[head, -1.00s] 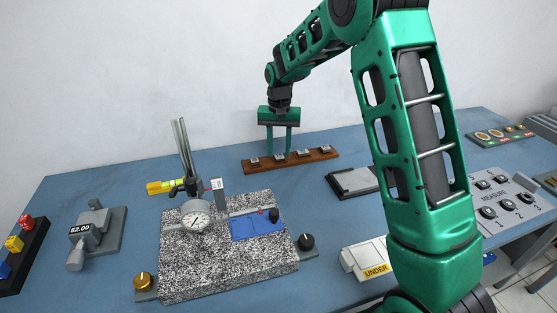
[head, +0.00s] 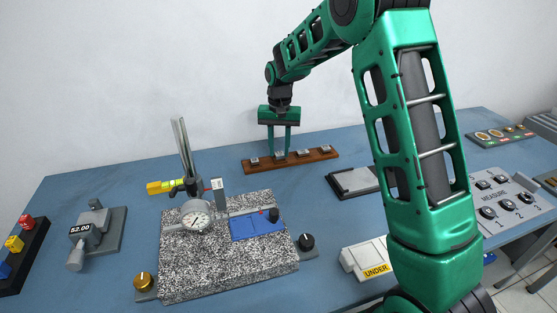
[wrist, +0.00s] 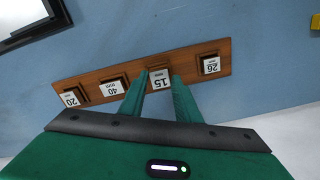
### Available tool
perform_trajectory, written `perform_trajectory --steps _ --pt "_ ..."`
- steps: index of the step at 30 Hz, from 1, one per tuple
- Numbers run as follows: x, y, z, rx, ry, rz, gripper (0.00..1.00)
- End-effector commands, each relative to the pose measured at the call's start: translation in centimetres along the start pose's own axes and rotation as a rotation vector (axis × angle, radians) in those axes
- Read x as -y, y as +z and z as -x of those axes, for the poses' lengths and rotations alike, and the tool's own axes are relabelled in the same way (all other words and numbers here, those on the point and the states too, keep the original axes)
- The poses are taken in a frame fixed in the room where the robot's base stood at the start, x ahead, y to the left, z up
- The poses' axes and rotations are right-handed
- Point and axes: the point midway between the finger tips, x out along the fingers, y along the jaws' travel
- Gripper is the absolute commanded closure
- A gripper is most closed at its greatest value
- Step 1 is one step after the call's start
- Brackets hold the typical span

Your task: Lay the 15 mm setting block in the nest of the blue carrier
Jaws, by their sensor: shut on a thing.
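The 15 mm setting block (wrist: 160,82) carries a white label reading 15 in the wrist view. It is in the wooden rack (head: 318,157), between the blocks marked 40 and 26. My gripper (head: 281,152) is shut on this block, with one finger on either side of it. I cannot tell whether the block is lifted off the rack. The blue carrier (head: 243,231) lies on the speckled granite plate, to the right of the dial gauge (head: 196,218). Its nest is too small to make out clearly.
The other rack blocks are marked 20 (wrist: 70,99), 40 (wrist: 112,88) and 26 (wrist: 210,66). The dial gauge's stand post (head: 184,150) rises between the rack and the front left. A grey tray (head: 352,181) lies right of the rack. Blue table is clear between rack and granite plate.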

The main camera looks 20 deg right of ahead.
Motion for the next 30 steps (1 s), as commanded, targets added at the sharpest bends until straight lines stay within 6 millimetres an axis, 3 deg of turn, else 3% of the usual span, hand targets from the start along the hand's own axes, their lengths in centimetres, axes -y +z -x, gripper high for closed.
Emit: perform_trajectory --steps 16,27,30 --pt "0.0 -0.1 3.7 -0.002 -0.001 0.0 0.9" --pt "-0.1 0.0 3.9 -0.001 -0.001 0.0 0.9" --pt "-1.3 -0.1 3.8 0.0 0.0 0.011 0.9"
